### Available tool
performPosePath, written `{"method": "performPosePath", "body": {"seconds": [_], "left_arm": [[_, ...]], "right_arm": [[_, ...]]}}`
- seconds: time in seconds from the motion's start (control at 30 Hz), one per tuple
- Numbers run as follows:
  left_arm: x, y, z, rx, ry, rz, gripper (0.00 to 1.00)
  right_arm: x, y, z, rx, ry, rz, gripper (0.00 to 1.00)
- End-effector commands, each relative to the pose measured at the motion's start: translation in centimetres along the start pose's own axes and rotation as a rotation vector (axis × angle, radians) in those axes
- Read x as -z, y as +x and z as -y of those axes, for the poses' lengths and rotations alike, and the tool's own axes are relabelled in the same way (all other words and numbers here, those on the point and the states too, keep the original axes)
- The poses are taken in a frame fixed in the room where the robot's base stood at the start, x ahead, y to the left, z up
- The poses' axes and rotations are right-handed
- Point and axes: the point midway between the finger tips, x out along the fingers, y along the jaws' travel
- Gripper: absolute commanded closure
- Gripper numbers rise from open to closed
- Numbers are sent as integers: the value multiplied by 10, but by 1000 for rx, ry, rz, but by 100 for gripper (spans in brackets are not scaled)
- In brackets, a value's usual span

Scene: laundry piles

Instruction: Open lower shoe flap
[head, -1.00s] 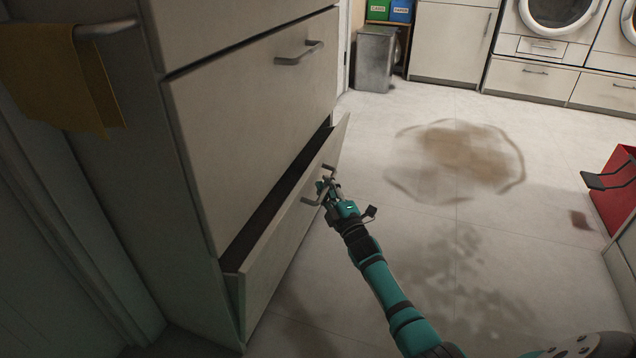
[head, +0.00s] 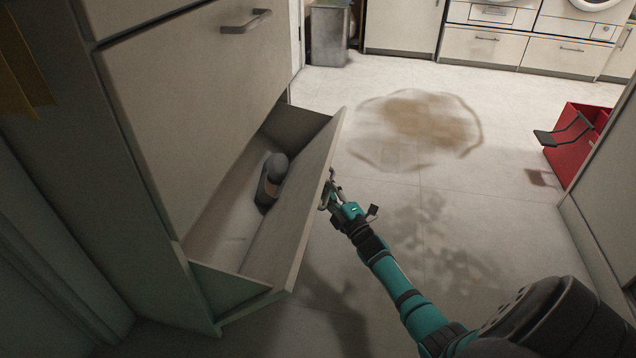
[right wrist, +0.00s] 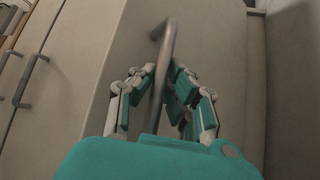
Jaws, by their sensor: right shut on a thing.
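The lower shoe flap (head: 297,210) of the pale cabinet is tilted open, its top edge swung out from the cabinet front. A dark shoe (head: 270,183) lies inside the compartment behind it. My right gripper (head: 329,188) is at the flap's outer face, shut on the bar handle (head: 333,175). In the right wrist view the fingers (right wrist: 161,95) stand on both sides of the metal handle (right wrist: 163,62). The upper flap (head: 195,105) is closed, with its own handle (head: 246,21). My left gripper is not in view.
A brown stain or puddle (head: 418,125) lies on the floor beyond the flap. A red box-like object (head: 577,145) stands at the right. A grey bin (head: 328,37) and washing machines are at the back. The floor right of the flap is open.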

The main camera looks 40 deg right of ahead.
Motion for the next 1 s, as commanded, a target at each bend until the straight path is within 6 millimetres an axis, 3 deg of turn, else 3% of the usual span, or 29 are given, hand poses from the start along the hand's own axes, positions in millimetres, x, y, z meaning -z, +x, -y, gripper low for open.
{"method": "performPosePath", "body": {"seconds": [0.5,1.0], "left_arm": [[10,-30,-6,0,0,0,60],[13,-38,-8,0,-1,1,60]], "right_arm": [[-34,-33,34,-11,-7,-4,100],[-45,-43,46,-12,-7,-1,100]]}}
